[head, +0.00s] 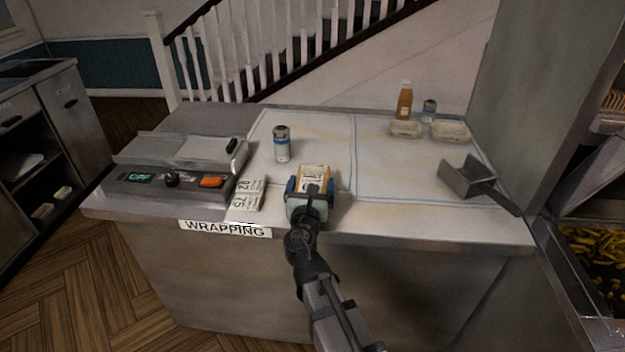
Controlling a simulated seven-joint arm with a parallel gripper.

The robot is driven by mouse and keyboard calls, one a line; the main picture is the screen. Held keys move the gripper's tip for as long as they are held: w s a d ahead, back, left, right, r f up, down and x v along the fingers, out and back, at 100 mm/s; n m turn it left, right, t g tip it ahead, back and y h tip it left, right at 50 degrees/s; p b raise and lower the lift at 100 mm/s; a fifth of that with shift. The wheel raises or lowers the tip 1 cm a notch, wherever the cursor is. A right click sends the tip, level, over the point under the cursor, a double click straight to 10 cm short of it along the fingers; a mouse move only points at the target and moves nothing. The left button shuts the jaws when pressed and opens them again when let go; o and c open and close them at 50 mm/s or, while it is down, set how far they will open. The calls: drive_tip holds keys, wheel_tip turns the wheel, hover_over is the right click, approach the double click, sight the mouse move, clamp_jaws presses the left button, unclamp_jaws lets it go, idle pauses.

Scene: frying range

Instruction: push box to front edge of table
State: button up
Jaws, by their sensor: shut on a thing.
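A small tan box with a printed white label (314,175) is on the steel table (420,222), near the front edge and right of the WRAPPING sign. My gripper (312,185) reaches in from the front and is shut on this box, with a blue finger on each side of it. The gripper body hides the near side of the box. A strip of table shows between the gripper and the front edge.
Printed packets (247,194) lie left of the gripper. A can (282,144) stands behind. A scoop (467,180) lies at right. A bottle (404,102), another can (429,111) and trays (450,132) are at the back right.

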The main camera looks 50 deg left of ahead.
drive_tip(key=shift+s+d, duration=0.35)
drive_tip(key=shift+d, duration=0.05)
drive_tip(key=o, duration=0.8)
drive_tip(key=shift+c, duration=0.2)
drive_tip(key=v, duration=0.7)
drive_tip(key=shift+s+d, duration=0.15)
drive_tip(key=shift+s+r, duration=0.1)
